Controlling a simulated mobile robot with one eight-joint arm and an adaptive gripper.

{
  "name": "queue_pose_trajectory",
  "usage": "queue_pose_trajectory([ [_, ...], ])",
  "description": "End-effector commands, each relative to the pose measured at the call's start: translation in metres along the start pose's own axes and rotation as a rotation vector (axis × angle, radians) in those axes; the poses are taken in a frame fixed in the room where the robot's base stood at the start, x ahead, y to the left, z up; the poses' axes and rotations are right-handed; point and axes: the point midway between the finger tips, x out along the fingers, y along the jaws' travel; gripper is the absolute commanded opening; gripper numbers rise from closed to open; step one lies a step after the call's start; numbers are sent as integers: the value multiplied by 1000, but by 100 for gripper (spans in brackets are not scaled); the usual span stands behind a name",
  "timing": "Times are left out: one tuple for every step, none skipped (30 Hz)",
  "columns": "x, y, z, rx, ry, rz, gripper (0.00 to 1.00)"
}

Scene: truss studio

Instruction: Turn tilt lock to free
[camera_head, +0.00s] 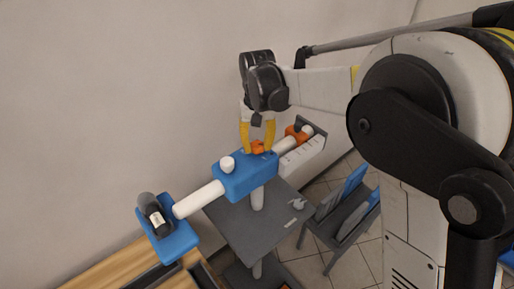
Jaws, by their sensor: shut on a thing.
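The tilt lock appears to be the small orange knob (257,147) on top of the blue block (246,176). My gripper (257,148) has yellow fingers pointing down at the knob from above. The fingers are closed around the orange knob, with the knob between their tips. A white round knob (227,164) stands on the block's left side. The lock's exact turn angle is too small to tell.
A blue plate (178,243) with a black cylinder (154,214) is at the bar's left end. An orange clamp (297,133) is near the right end. A grey table (222,216) lies below. A chair (345,213) and wooden surface (105,268) stand near.

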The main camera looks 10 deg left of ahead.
Motion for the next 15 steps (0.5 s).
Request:
queue_pose_trajectory([
  [2, 0, 0, -41, -1, 0, 3],
  [2, 0, 0, -69, -1, 0, 3],
  [2, 0, 0, -107, -1, 0, 3],
  [2, 0, 0, -135, -1, 0, 3],
  [2, 1, 0, -164, -1, 0, 3],
  [2, 1, 0, -202, -1, 0, 3],
  [2, 1, 0, -230, -1, 0, 3],
  [2, 1, 0, -258, -1, 0, 3],
  [2, 1, 0, -296, -1, 0, 3],
  [2, 1, 0, -323, -1, 0, 3],
  [2, 1, 0, -350, -2, 0, 3],
  [2, 1, 0, -385, -2, 0, 3],
  [2, 1, 0, -411, -2, 0, 3],
  [2, 1, 0, -436, -2, 0, 3],
  [2, 1, 0, -468, -2, 0, 3],
])
